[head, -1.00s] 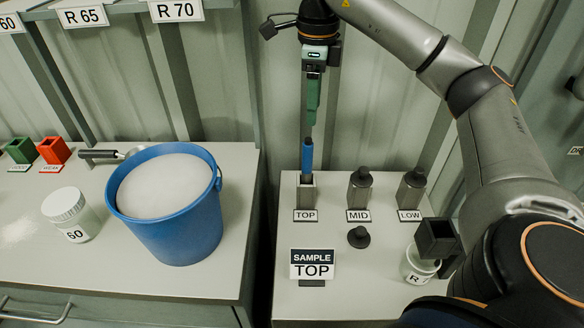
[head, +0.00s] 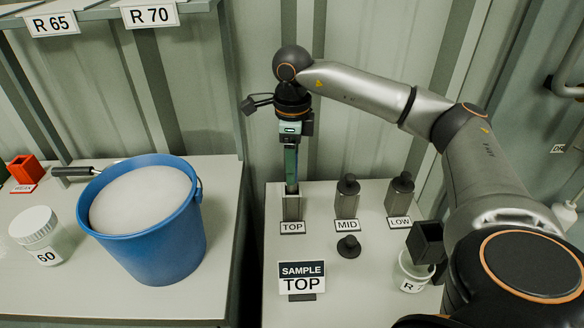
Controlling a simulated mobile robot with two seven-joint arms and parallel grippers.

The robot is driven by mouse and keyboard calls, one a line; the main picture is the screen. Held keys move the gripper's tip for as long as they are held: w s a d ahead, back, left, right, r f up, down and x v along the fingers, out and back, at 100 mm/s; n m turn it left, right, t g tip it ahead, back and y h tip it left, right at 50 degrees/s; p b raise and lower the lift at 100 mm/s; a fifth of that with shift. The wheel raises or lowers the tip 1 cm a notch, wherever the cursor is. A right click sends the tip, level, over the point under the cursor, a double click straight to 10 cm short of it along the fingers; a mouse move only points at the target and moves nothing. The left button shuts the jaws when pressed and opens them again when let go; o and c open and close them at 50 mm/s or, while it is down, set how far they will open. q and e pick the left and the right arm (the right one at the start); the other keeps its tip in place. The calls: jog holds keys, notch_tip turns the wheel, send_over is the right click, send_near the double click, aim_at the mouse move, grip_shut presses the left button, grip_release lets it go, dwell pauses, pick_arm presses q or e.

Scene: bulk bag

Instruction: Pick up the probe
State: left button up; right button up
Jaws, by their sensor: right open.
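The probe (head: 292,187) stands upright in the grey holder (head: 292,208) behind the TOP label. Only a small part of its blue handle shows. The green fingers of my right gripper (head: 291,178) hide the rest. My right gripper points straight down over the probe, with its fingertips at the height of the handle just above the holder. It is open; whether a finger touches the handle I cannot tell. My left gripper is not in view.
Capped grey holders marked MID (head: 347,203) and LOW (head: 399,199) stand to the right. A black cap (head: 348,247) and a SAMPLE TOP sign (head: 301,278) are in front. A white jar (head: 411,276) is at right. A blue bucket (head: 150,240) stands on the left bench.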

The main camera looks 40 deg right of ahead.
jog(key=shift+f, duration=0.25)
grip_shut()
dwell(0.3)
dwell(0.9)
